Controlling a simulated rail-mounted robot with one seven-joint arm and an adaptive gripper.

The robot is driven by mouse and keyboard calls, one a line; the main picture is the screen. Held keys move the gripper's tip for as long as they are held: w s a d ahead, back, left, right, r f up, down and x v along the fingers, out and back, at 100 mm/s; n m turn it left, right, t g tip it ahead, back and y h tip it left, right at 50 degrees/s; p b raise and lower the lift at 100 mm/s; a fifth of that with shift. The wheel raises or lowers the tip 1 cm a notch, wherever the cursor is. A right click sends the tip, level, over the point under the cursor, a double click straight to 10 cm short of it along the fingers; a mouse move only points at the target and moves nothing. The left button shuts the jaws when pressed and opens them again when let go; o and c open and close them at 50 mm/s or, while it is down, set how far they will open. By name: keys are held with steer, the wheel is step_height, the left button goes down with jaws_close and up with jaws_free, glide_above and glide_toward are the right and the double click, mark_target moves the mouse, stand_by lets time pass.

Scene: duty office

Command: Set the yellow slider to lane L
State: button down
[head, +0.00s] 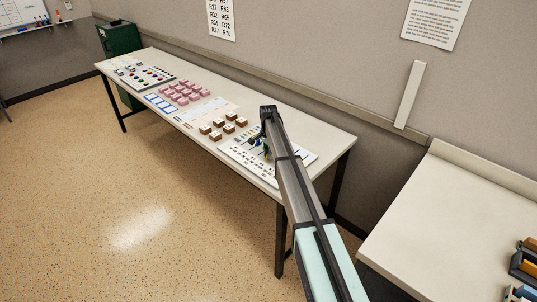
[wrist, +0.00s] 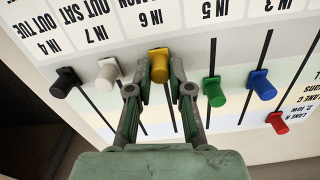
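The yellow slider (wrist: 158,62) is a small knob at the upper end of its dark slot, below a label that reads IN 6, in the wrist view. My gripper (wrist: 160,68) has one finger on each side of the yellow knob, close against it, and appears shut on it. The slider board (wrist: 235,118) has pale coloured bands across the slots. In the head view the board (head: 243,157) lies at the near end of the long table; my arm hides part of it and the yellow slider.
In the wrist view a black knob (wrist: 66,80) and a white knob (wrist: 108,70) stand left of the yellow one. A green knob (wrist: 211,87), a blue knob (wrist: 261,84) and a red knob (wrist: 277,122) stand to its right. Brown-and-white blocks (head: 217,135) are beside the board.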

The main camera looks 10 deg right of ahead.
steer(key=shift+w+d+b, duration=0.3)
steer(key=shift+w+d, duration=0.55)
steer(key=shift+d, duration=0.2)
steer(key=shift+w+d+b, duration=0.3)
steer(key=shift+w+d, duration=0.5)
steer(key=shift+d, duration=0.25)
steer(key=shift+s+a, duration=0.1)
steer(key=c, duration=1)
jaws_free()
steer(key=shift+c, duration=0.2)
steer(key=shift+r, duration=0.1)
step_height(320, 180, up, 12)
